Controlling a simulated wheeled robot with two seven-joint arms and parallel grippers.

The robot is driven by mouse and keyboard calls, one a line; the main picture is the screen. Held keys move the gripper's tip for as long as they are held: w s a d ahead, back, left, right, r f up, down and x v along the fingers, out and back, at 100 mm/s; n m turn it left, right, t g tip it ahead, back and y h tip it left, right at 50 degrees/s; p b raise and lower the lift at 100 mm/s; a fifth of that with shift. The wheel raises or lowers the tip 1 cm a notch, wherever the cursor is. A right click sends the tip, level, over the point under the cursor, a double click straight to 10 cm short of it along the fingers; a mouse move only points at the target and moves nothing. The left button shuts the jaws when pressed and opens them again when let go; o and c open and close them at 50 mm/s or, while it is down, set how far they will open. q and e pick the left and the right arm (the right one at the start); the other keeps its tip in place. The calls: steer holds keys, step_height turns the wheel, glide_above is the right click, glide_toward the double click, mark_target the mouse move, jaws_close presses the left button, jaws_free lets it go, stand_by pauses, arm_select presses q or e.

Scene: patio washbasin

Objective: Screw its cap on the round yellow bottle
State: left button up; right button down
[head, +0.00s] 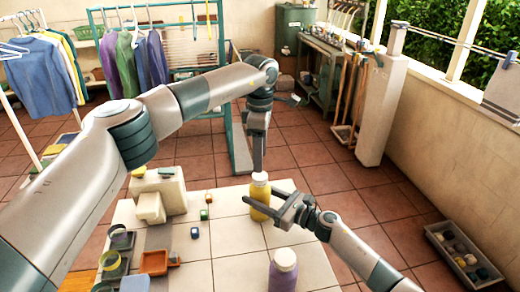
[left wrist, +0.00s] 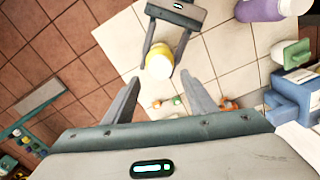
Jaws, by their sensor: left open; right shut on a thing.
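The round yellow bottle (head: 260,204) stands upright near the far edge of the tiled top, with a pale white cap (head: 260,177) on its top. I cannot tell how tightly the cap sits. My right gripper (head: 274,200) is shut on the bottle's body from the right; its fingers also show either side of the bottle (left wrist: 163,54) in the left wrist view. My left gripper (head: 257,166) points down just above the cap. In the left wrist view its fingers (left wrist: 160,98) are spread and empty, with the bottle top beyond them.
A purple bottle (head: 283,270) stands at the near edge of the top. A beige block-like basin (head: 158,195), small coloured cubes (head: 195,232) and an orange tray (head: 154,262) lie to the left. The tiles between are clear. A crate (head: 462,256) stands on the floor at right.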

mark_target(260, 176)
arm_select(q)
steer(key=n, duration=0.7)
steer(key=shift+r, duration=0.2)
steer(key=n, duration=0.6)
steer(key=shift+r, duration=0.2)
steer(key=n, duration=0.7)
steer(key=shift+r, duration=0.2)
steer(key=n, duration=0.6)
steer(key=shift+r, duration=0.2)
steer(key=shift+f, duration=0.1)
steer(key=shift+f, duration=3.95)
